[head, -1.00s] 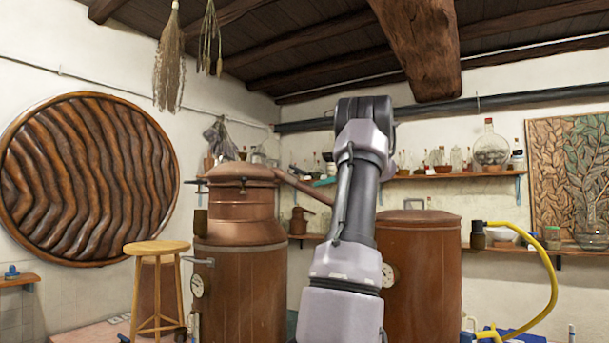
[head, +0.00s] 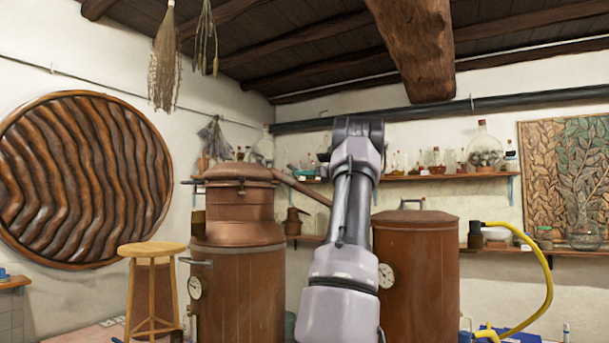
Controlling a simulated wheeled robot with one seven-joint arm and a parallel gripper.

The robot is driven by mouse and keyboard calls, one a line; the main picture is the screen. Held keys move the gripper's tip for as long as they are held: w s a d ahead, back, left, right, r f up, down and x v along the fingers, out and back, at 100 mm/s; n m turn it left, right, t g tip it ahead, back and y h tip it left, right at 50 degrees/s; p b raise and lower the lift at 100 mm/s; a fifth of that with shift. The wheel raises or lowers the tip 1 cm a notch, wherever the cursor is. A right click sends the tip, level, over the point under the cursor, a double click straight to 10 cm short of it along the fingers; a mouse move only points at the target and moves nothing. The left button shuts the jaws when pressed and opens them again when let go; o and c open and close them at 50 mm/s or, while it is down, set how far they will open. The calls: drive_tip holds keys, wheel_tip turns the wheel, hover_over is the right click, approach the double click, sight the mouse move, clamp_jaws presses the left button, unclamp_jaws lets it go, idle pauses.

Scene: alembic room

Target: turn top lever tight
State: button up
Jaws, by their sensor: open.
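A copper still (head: 238,290) with a domed lid (head: 236,171) stands left of centre in the head view. A small dark lever (head: 190,182) sticks out to the left at the lid's rim. A metal lever handle (head: 197,262) sits lower on the still's left side, above a round gauge (head: 195,288). A dark clamp piece (head: 241,184) shows at the front of the lid rim. My arm rises to the right of this still, apart from it in the picture. My gripper does not show; the far end of my arm is hidden behind its upper links.
A wooden stool (head: 153,248) stands left of the still. A second copper vessel (head: 425,280) with a gauge is right of my arm. A copper pipe (head: 302,187) runs from the lid to the right. A yellow hose (head: 548,285) hangs at the right. Shelves with bottles line the back wall.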

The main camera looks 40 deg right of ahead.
clamp_jaws()
drive_tip(key=shift+w, duration=0.1)
drive_tip(key=shift+w+d+f+n+y, duration=0.1)
drive_tip(key=shift+d+n+y, duration=0.1)
drive_tip(key=shift+n+y, duration=0.35)
drive_tip(key=shift+w+d+n+y, duration=0.1)
drive_tip(key=shift+d+n+y, duration=0.05)
drive_tip(key=shift+n+y, duration=0.35)
drive_tip(key=shift+w+d+n+g+y, duration=0.15)
drive_tip(key=shift+n+g+y, duration=0.4)
drive_tip(key=shift+n+y, duration=0.5)
drive_tip(key=shift+w+d+n+g+y, duration=0.15)
drive_tip(key=shift+n+g+y, duration=0.4)
drive_tip(key=shift+n+y, duration=0.4)
drive_tip(key=shift+s, duration=0.1)
